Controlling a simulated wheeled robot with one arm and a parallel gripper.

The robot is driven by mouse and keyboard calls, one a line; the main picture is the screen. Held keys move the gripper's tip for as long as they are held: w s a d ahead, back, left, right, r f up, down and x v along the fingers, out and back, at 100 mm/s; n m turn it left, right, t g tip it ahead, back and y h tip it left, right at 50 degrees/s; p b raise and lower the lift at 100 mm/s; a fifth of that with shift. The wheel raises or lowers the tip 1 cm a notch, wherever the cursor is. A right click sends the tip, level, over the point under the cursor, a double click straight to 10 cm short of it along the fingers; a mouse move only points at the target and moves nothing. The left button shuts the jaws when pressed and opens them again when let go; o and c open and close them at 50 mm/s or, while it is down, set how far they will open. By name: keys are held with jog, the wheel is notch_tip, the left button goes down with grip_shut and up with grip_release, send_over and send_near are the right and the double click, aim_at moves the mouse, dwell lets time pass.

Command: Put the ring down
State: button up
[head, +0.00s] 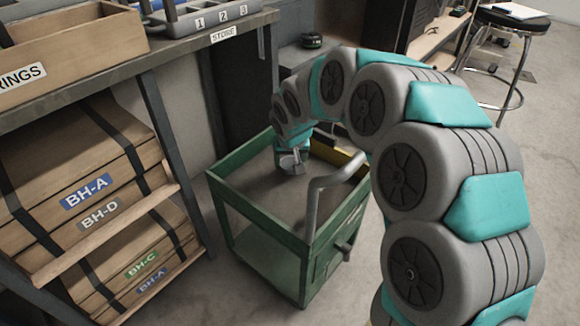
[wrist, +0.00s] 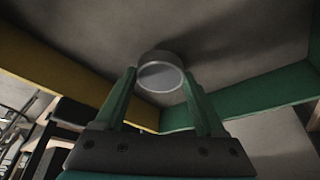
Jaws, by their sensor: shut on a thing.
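My gripper (wrist: 160,80) is shut on a grey metal ring (wrist: 160,68), held between the tips of its two green fingers. In the head view my gripper (head: 291,166) points down inside the green-rimmed top tray of a cart (head: 262,228), toward its far side. The ring is small there and partly hidden by the gripper. The wrist view shows the tray's grey floor beyond the ring. I cannot tell whether the ring touches that floor.
The tray floor (head: 268,198) is bare around my gripper. The cart has a grey handle (head: 314,207) at its right and a yellow edge at the back. A shelf of wooden cases (head: 75,195) stands left, with a box marked RINGS (head: 75,58) above. A black stool (head: 512,20) stands far right.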

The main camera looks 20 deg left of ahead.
jog(key=shift+f, duration=1)
jog(key=shift+f, duration=0.2)
jog(key=o, duration=1.5)
jog(key=shift+o, duration=0.2)
jog(key=shift+s+r, duration=0.1)
jog(key=shift+r, duration=0.45)
jog(key=v, duration=1.1)
jog(key=shift+s+d, duration=0.15)
jog(key=shift+s, duration=0.05)
